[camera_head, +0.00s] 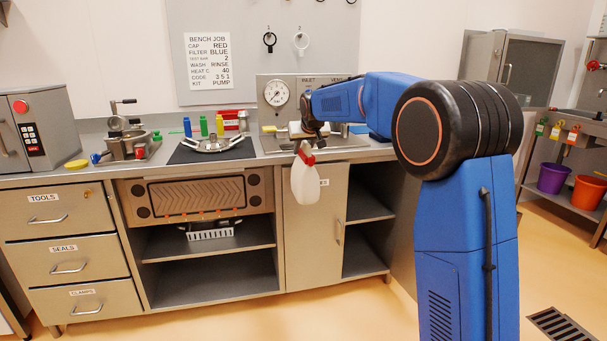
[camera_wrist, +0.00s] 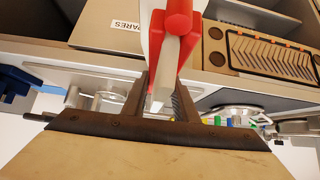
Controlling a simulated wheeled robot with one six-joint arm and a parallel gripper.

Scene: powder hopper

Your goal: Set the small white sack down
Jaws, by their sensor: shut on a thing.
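The small white sack (camera_head: 305,184) hangs neck up in front of the bench, below the worktop's front edge, with a red piece (camera_head: 305,155) at its neck. My gripper (camera_head: 306,143) is just above it, shut on its top end. In the wrist view, my gripper (camera_wrist: 163,98) has its two fingers on either side of a pale bar below the red piece (camera_wrist: 179,22). Part of the white sack (camera_wrist: 154,18) shows beyond, cut off by the frame's edge.
The steel worktop (camera_head: 375,155) carries a gauge panel (camera_head: 311,92), a dark mat (camera_head: 187,155) with a metal part (camera_head: 212,143), and several small bottles. Below are a cabinet door (camera_head: 315,240), drawers (camera_head: 68,262) and open shelves (camera_head: 210,275). Buckets (camera_head: 553,178) stand at right.

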